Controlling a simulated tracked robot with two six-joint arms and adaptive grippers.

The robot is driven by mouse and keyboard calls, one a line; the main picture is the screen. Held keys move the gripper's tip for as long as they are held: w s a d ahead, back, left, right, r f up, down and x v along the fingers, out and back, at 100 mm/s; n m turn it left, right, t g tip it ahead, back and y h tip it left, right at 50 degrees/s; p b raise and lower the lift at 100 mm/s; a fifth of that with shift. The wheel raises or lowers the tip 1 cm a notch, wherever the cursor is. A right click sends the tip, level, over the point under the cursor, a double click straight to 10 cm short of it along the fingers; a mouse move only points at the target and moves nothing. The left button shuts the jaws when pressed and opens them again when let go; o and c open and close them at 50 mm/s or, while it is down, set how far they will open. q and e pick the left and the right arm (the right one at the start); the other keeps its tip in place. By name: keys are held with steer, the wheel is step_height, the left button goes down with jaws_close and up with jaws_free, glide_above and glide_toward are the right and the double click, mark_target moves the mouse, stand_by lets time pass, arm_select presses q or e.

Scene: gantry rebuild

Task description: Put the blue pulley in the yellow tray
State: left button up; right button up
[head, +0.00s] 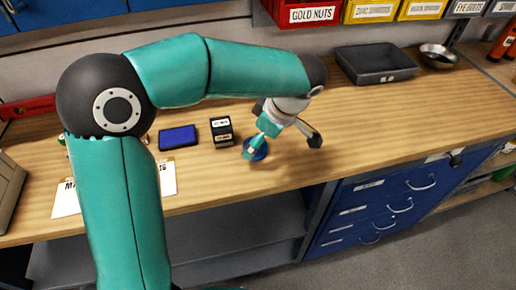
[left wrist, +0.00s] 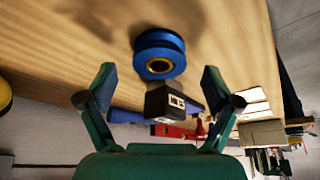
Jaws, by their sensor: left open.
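The blue pulley (head: 258,149) lies on the wooden bench, partly hidden by a finger of my left gripper (head: 280,143) in the head view. In the left wrist view the pulley (left wrist: 159,53) shows as a grooved blue wheel with a brass-coloured centre. It sits ahead of my left gripper (left wrist: 158,72), roughly centred between the fingertips. The fingers are spread wide, and no grip on the pulley shows. I cannot make out a yellow tray. A yellow piece (left wrist: 4,93) at the left edge of the wrist view is cut off. My right gripper is not in view.
A black block (head: 221,131) and a blue pad (head: 178,138) lie left of the pulley. A dark grey tray (head: 375,66) and a metal bowl (head: 438,55) stand at the back right. Red and yellow bins (head: 372,11) hang behind. The bench right of the gripper is clear.

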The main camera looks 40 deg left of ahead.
arm_select(q)
steer(key=shift+x, duration=1.15)
steer(key=c, duration=1.3)
steer(key=shift+c, duration=0.3)
steer(key=shift+r, duration=0.15)
